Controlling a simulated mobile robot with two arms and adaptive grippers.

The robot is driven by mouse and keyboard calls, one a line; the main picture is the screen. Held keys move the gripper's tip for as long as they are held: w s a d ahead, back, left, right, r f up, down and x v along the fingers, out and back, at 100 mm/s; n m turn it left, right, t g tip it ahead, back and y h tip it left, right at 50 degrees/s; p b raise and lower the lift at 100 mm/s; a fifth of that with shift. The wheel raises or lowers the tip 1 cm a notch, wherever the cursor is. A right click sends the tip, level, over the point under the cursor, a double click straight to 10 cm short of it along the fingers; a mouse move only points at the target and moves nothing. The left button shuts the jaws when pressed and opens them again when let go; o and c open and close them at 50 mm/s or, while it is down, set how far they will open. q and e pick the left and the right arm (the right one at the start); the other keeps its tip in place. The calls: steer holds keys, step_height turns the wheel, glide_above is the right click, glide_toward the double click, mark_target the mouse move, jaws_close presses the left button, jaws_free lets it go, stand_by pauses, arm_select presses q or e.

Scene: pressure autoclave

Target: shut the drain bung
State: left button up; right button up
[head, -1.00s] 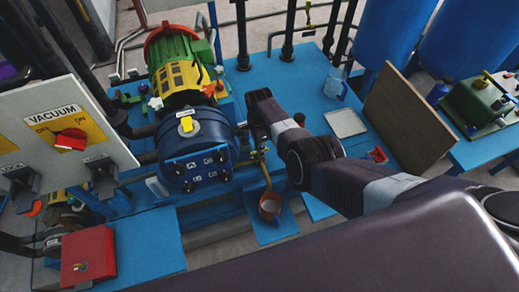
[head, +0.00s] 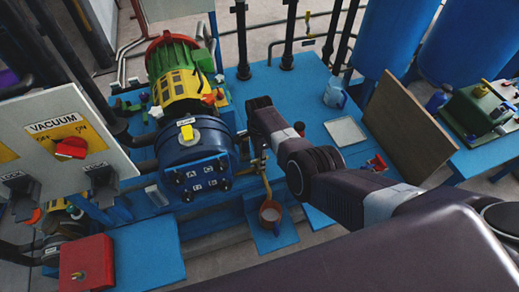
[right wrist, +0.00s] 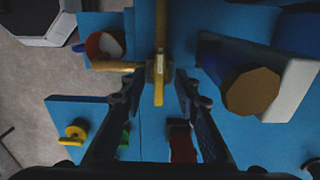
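A brass drain fitting with a narrow yellow bar (right wrist: 159,82) shows in the right wrist view; I cannot tell whether its bung is open or shut. A brass pipe (right wrist: 116,66) runs left from it towards a reddish-brown cup (right wrist: 103,45). My right gripper (right wrist: 158,92) is open, its dark fingers on either side of the bar, with visible gaps and nothing held. In the head view, the brass pipe (head: 265,178) comes down beside the blue vessel (head: 195,152) above the cup (head: 270,214). My right fingertips are largely hidden there. My left gripper is not in view.
A large brass hexagonal end (right wrist: 251,92) lies close right of my right fingers. A red part (right wrist: 182,145) is below them. In the head view, a red box (head: 87,265), the vacuum panel (head: 50,160), a tray (head: 345,131) and a brown board (head: 405,130) surround the vessel.

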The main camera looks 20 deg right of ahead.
step_height(320, 180, up, 12)
stand_by(0.6)
steer(key=shift+f, duration=0.15)
